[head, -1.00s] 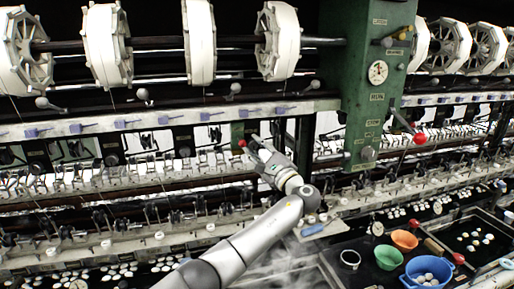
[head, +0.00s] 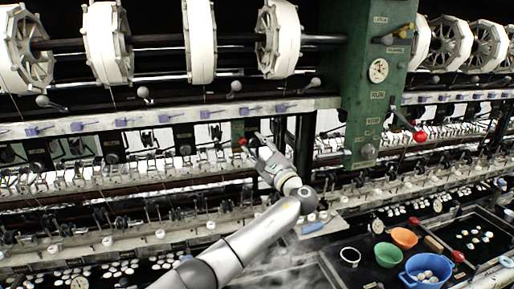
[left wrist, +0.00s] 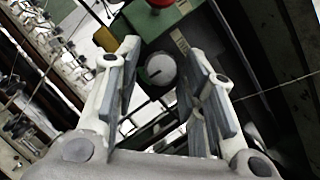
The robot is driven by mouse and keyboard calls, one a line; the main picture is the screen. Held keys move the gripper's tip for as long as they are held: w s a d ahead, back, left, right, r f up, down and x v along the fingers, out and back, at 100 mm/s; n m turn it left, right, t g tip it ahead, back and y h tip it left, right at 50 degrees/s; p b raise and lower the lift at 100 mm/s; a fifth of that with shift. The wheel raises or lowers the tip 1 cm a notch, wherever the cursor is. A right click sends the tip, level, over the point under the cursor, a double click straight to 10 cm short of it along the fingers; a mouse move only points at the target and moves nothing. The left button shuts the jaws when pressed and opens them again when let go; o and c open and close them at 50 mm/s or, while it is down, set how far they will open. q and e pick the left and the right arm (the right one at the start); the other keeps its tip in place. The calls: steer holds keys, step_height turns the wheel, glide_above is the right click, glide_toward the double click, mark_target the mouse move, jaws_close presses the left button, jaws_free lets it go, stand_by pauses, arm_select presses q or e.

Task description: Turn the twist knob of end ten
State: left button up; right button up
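My left gripper (head: 252,143) reaches in front of the machine's lower rail, beside a small green box with a red ball. In the left wrist view my left gripper (left wrist: 160,88) is open, its two grey-padded fingers apart. A round pale grey knob (left wrist: 160,69) shows between and beyond the fingertips, with no visible contact. Its end number cannot be read, so I cannot tell whether it is the knob of end ten. A red ball (left wrist: 160,3) on a green box (left wrist: 178,20) is just above it. My right gripper is not in view.
A green column (head: 372,80) with a dial and a red-ball lever (head: 420,137) stands right of my arm. White reels (head: 280,38) hang above the rail. A blue basin (head: 427,269), an orange bowl (head: 404,238) and a green bowl (head: 388,255) stand at lower right.

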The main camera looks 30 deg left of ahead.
arm_select(q)
steer(key=v, duration=1.2)
stand_by(0.3)
